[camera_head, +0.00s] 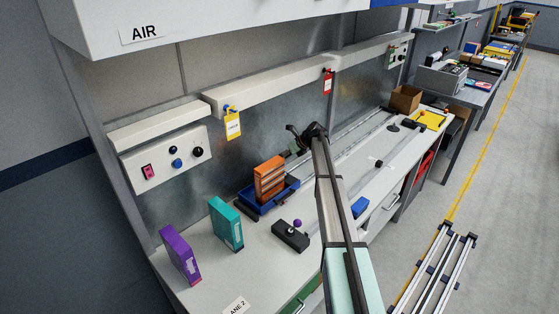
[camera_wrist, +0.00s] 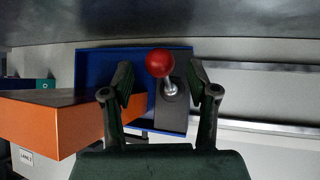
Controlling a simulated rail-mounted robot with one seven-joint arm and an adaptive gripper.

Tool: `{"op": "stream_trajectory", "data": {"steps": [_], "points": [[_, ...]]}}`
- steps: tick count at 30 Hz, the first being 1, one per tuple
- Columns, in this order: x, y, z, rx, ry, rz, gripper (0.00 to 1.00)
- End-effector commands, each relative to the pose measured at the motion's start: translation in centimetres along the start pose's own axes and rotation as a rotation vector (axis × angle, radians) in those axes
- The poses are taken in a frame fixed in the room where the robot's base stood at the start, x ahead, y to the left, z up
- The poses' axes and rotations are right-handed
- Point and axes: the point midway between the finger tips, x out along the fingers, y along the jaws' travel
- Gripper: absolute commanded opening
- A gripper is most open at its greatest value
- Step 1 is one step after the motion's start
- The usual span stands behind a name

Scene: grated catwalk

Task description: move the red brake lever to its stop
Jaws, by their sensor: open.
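The red brake lever shows in the wrist view as a red ball knob (camera_wrist: 160,63) on a short metal shaft, standing on a dark grey base (camera_wrist: 172,112). I cannot pick it out in the head view. My gripper (camera_wrist: 160,76) is open, with one dark finger on each side of the knob in the picture. Clear gaps show on both sides, and neither finger visibly touches it. I cannot tell how deep the knob is between the fingers. In the head view my gripper (camera_head: 307,136) is over the bench, beyond the orange box.
An orange box (camera_head: 270,178) stands at a blue tray (camera_head: 249,201); the box (camera_wrist: 60,125) is close to my left finger. A purple-knobbed lever (camera_head: 297,223), a teal box (camera_head: 226,223) and a purple box (camera_head: 180,256) stand nearer. Rails (camera_head: 365,140) run along the bench.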

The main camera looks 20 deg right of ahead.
Motion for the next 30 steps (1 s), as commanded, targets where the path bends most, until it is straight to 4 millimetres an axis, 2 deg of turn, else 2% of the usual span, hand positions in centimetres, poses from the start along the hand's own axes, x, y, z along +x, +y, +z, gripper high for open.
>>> {"op": "stream_trajectory", "data": {"steps": [1, 6, 12, 18, 30], "points": [[-1.2, 0.1, 0.0, -0.001, -0.001, -0.001, 0.59], [-4.5, 0.1, 0.0, 0.0, -0.001, -0.001, 0.59], [-7.3, 0.1, 0.0, 0.0, 0.0, 0.0, 0.59], [-8.4, 0.1, 0.1, 0.0, 0.0, 0.0, 0.59], [-8.4, 0.1, 0.1, 0.0, 0.0, 0.0, 0.59]]}}
